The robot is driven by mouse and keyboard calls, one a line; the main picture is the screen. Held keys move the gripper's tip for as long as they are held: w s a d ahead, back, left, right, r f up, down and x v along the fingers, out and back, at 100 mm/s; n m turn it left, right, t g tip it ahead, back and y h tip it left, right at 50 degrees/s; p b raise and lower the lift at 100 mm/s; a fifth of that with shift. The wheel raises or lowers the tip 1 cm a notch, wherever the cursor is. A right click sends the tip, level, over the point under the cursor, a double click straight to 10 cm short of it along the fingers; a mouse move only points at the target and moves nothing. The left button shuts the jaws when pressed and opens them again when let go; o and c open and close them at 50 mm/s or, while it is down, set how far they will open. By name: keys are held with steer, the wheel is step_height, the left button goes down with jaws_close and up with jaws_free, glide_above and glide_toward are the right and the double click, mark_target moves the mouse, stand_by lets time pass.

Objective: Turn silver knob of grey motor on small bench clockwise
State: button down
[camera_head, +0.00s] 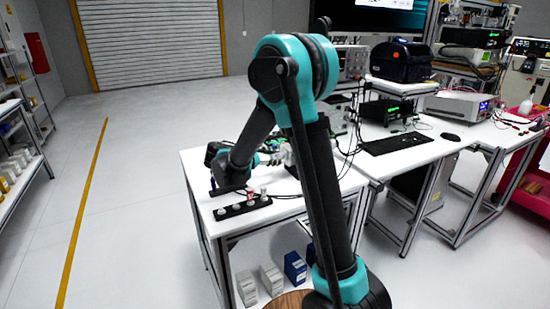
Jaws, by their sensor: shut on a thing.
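The small white bench (208,163) stands in front of me. My arm folds over it from the right, and its wrist comes down at the bench's back-left part. My gripper (272,158) points right there, low over the bench top, against a light grey, motor-like unit (286,154). It is shut on a small part at the near side of this unit, where the silver knob appears to be. The knob itself is too small and too covered by the fingers to make out. My upper arm hides the unit's right side.
A black strip with several small light cylinders (236,208) and a red-and-white piece (250,196) lies at the bench's front. Dark cables run right. Boxes (295,267) sit below. A larger bench with a keyboard (396,144) adjoins at right. The left floor is clear.

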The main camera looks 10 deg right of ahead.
steer(key=m+t, duration=0.1)
steer(key=m, duration=0.1)
steer(key=m+t, duration=0.2)
steer(key=shift+s+f+m, duration=0.15)
steer(key=shift+m, duration=0.15)
steer(key=m+t+h, duration=0.1)
steer(key=m, duration=0.4)
steer(key=shift+d+f+m+t+h, duration=0.1)
steer(key=shift+f+m+t+h, duration=0.1)
steer(key=shift+m+t+h, duration=0.15)
stand_by(0.4)
steer(key=c, duration=1.2)
jaws_free()
steer(key=shift+o, duration=0.2)
steer(key=v, duration=1.2)
steer(key=shift+s+f, duration=0.15)
steer(key=shift+f, duration=0.05)
